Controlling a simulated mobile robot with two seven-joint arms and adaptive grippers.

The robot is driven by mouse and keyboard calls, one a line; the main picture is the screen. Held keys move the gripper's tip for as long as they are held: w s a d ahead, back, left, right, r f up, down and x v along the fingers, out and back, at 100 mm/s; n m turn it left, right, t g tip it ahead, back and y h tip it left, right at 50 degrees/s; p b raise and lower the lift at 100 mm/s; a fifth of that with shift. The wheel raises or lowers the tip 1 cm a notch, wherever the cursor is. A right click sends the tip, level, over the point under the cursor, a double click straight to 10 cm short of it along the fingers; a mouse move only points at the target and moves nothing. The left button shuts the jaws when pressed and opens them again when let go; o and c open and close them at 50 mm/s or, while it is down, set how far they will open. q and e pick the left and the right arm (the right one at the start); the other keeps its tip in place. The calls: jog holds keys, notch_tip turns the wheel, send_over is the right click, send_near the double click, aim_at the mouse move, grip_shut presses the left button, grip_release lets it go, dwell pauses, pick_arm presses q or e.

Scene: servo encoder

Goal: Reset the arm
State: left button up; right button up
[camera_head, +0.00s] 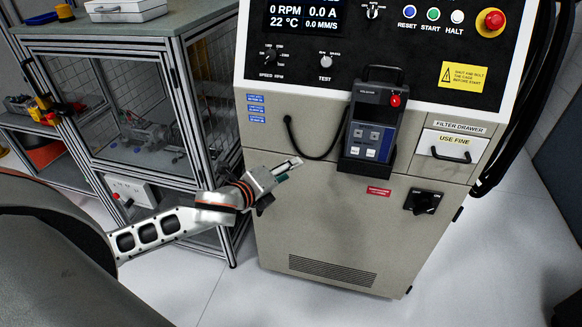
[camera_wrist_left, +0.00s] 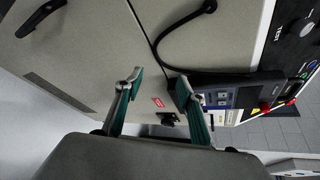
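My left arm reaches in from the left in the head view. Its gripper (camera_head: 291,171) is in front of the grey cabinet (camera_head: 300,225), to the left of the handheld pendant (camera_head: 371,128). In the left wrist view the two fingers of this gripper (camera_wrist_left: 159,84) with green pads stand apart, with nothing between them. The pendant (camera_wrist_left: 240,94) shows there beyond the right finger; I cannot tell how near they are. It sits in a dark holder on the cabinet. A blue button (camera_head: 410,12) labelled RESET is on the top panel. My right gripper is not in view.
A red emergency knob (camera_head: 491,21) is at the panel's right. A black cable (camera_head: 318,156) loops beside the pendant. A filter drawer (camera_head: 454,146) and a black rotary switch (camera_head: 422,201) are on the right. A framed cage (camera_head: 130,100) stands left. Floor in front is clear.

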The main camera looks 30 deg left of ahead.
pick_arm(q)
jog(key=s+d+f+n+g, duration=0.1)
jog(key=s+d+f+n, duration=0.2)
jog(key=s+f+n, duration=0.4)
jog(key=s+d+f+n+g, duration=0.1)
jog(key=s+d+f+n, duration=0.3)
jog(key=s+f+n, duration=0.3)
jog(key=s+d+f+n+g+h, duration=0.1)
jog(key=s+d+f+n, duration=0.3)
jog(key=f, duration=0.7)
jog(key=s+n, duration=0.2)
jog(key=s, duration=0.2)
jog(key=shift+s+f+n+g, duration=0.15)
jog(key=shift+n+g, duration=0.15)
jog(key=shift+n, duration=0.1)
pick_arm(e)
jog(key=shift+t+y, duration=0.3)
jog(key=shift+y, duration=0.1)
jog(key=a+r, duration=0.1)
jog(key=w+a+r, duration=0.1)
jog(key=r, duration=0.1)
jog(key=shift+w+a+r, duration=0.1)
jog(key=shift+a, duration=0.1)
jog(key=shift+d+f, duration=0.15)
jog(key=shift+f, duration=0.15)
